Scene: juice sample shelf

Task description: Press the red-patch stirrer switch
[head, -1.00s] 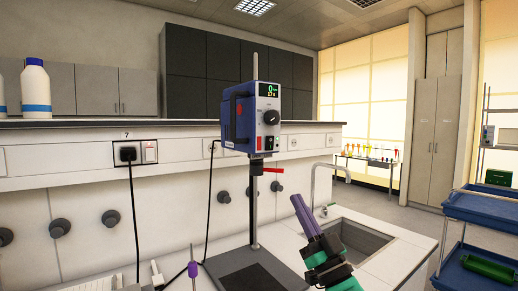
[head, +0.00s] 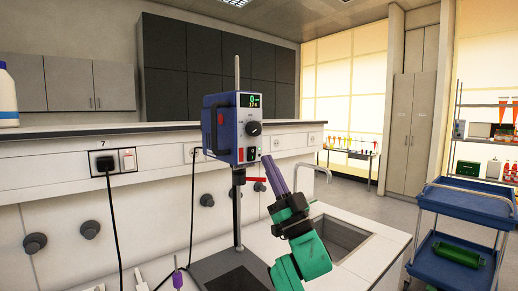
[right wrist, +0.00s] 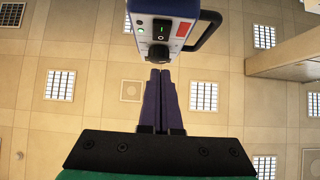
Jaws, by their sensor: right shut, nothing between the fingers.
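The stirrer (head: 232,127) is a blue box with a grey front, held on an upright rod, with a lit green display and a black knob (head: 254,128). Low on its front are a red patch (head: 240,154) and the dark rocker switch (head: 252,153) beside it. In the right wrist view the switch (right wrist: 161,33) shows I and O marks, between a green light and the red patch (right wrist: 183,30). My right gripper (head: 268,158) is shut and empty, its purple fingertips near the stirrer's lower right front. Contact cannot be told. My left gripper is not in view.
A wall socket (head: 114,162) with a plugged black cable is at the left. A sink (head: 340,233) with a tap lies right of my right arm. A blue trolley (head: 466,200) stands at the far right. A red-handled clamp sits under the stirrer.

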